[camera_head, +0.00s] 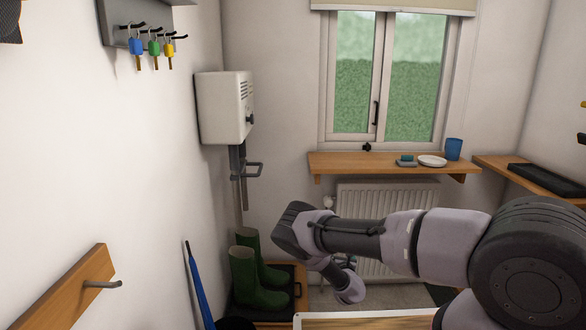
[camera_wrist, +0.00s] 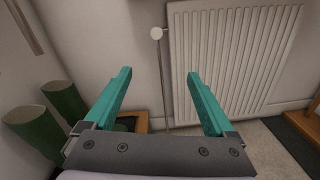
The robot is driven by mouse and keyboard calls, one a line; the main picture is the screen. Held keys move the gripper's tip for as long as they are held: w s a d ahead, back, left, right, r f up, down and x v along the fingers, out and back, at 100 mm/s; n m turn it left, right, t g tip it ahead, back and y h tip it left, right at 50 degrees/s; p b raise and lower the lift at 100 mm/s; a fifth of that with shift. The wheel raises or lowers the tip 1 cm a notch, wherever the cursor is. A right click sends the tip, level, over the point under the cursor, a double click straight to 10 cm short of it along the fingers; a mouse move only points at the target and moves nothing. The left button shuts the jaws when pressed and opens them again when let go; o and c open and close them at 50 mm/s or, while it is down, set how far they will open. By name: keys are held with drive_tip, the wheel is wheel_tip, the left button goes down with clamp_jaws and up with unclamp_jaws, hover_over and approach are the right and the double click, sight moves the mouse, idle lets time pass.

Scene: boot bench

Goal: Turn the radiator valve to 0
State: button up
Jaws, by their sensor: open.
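The radiator valve (camera_wrist: 156,33) is a small white round knob at the top left corner of the white radiator (camera_wrist: 232,60), on top of a thin vertical pipe. It also shows in the head view (camera_head: 328,202), just above my arm, small and without a readable setting. My gripper (camera_wrist: 158,73) has two teal fingers spread wide apart with nothing between them. In the wrist view the valve lies beyond the fingertips, near the midline between them and apart from both. In the head view the gripper is mostly hidden behind my arm.
A wooden shelf (camera_head: 345,162) above the radiator holds a white plate (camera_head: 432,160) and a blue cup (camera_head: 453,149). Green boots (camera_head: 258,280) stand in a wooden-edged tray at the left of my arm. A blue umbrella (camera_head: 198,285) leans on the left wall.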

drive_tip(key=w+d+r+m+g+h, duration=0.2)
drive_tip(key=w+r+m, duration=0.1)
drive_tip(key=r+m, duration=0.6)
drive_tip(key=w+d+r+m+g+h, duration=0.2)
drive_tip(key=w+r+m+g, duration=0.15)
drive_tip(key=r+m, duration=0.6)
drive_tip(key=s+r+m+g+y, duration=0.1)
drive_tip(key=s+r+m+y, duration=0.2)
drive_tip(key=r, duration=0.8)
drive_tip(key=s+r+m+g, duration=0.25)
drive_tip(key=r+m, duration=0.25)
drive_tip(key=r, duration=0.7)
drive_tip(key=s+d+r+m+y, duration=0.1)
drive_tip(key=s+r+m+y, duration=0.4)
drive_tip(key=s+r, duration=1.3)
drive_tip(key=s+r+m+g+h, duration=0.1)
drive_tip(key=s+m, duration=0.5)
drive_tip(key=s, duration=1.8)
drive_tip(key=shift+s+d+r+g, duration=0.3)
drive_tip(key=shift+s+r+g, duration=0.1)
drive_tip(key=shift+r, duration=0.25)
drive_tip(key=shift+w, duration=0.1)
